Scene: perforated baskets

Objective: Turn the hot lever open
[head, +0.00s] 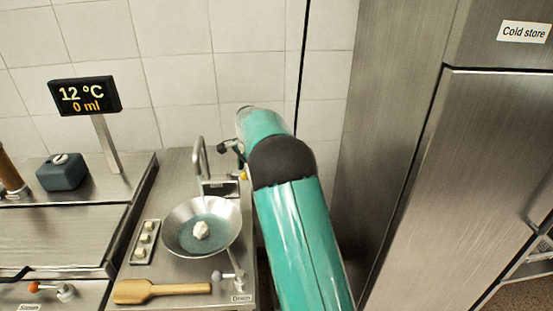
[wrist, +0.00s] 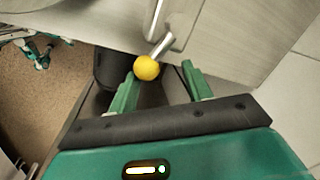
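A lever with a yellow ball knob (wrist: 146,68) on a short metal rod shows in the wrist view. The knob lies at the tip of my left finger, in front of it or touching it; I cannot tell which. My gripper (wrist: 163,72) is open, with a gap between its two green fingers. In the head view a small yellow spot (head: 243,176) shows beside my arm, at the right edge of the counter near the tap (head: 199,158). My gripper is mostly hidden behind my arm there. No hot marking is readable on the lever.
A metal bowl (head: 178,232) holding a white lump stands under the tap. A wooden paddle (head: 150,290), a tray of pale cubes (head: 136,245) and a drain valve (head: 236,280) are near. The display (head: 83,97) reads 12 °C, 0 ml. A tall steel cabinet (head: 480,150) stands right.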

